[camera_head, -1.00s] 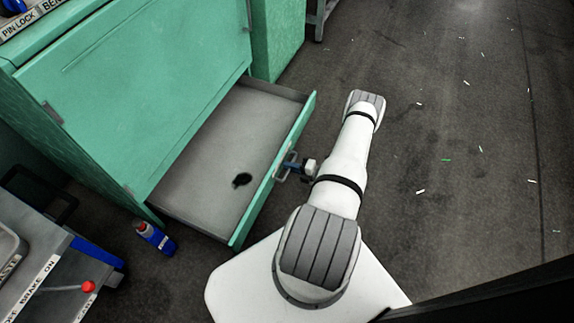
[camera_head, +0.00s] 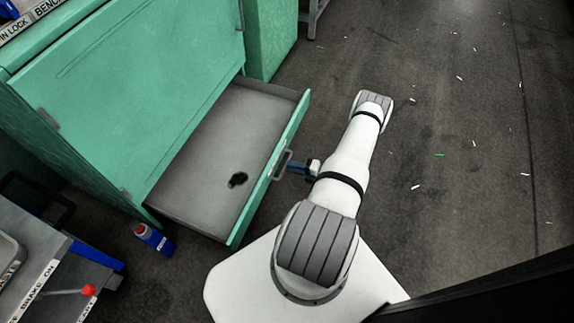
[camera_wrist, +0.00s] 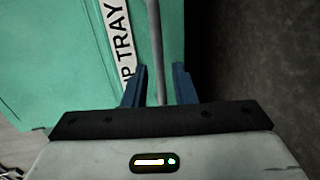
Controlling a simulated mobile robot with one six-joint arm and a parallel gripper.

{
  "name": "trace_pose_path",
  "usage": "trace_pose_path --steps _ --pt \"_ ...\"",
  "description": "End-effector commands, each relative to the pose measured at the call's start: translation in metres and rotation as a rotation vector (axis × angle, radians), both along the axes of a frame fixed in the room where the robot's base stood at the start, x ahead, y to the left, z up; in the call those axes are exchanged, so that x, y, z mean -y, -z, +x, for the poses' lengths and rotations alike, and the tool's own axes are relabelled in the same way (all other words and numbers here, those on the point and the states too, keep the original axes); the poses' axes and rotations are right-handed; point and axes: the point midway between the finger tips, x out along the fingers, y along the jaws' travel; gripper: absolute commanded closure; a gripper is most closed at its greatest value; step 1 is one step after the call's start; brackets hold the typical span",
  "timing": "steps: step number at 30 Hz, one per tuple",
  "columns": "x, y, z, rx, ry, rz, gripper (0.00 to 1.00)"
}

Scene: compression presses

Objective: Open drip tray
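The drip tray (camera_head: 205,150) is a grey drawer with a green front, pulled well out of the green press cabinet. A dark stain (camera_head: 238,179) lies on its floor. Its grey bar handle (camera_head: 282,164) is on the outer face of the front. My gripper (camera_head: 291,167) is just outside the handle, its blue fingertips close to it. In the wrist view my gripper (camera_wrist: 160,86) has its two blue fingers apart, with the handle bar (camera_wrist: 154,40) running between them in the picture. Neither finger visibly clamps the bar. I cannot tell whether they touch.
The green cabinet (camera_head: 130,90) stands at the upper left. A blue bottle with a red cap (camera_head: 154,239) stands on the floor left of the tray. A cart (camera_head: 40,265) with a red-knobbed lever is at lower left. The floor (camera_head: 440,120) at right is open, with scattered light scraps.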

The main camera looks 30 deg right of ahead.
Motion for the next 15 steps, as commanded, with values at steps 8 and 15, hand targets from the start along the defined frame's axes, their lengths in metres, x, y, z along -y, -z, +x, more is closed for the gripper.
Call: trace_pose_path --steps 8,15 --pt "0.019 -0.008 -0.03 0.001 0.0 -0.001 0.76" --pt "0.021 -0.008 -0.035 0.0 -0.002 0.0 0.76"
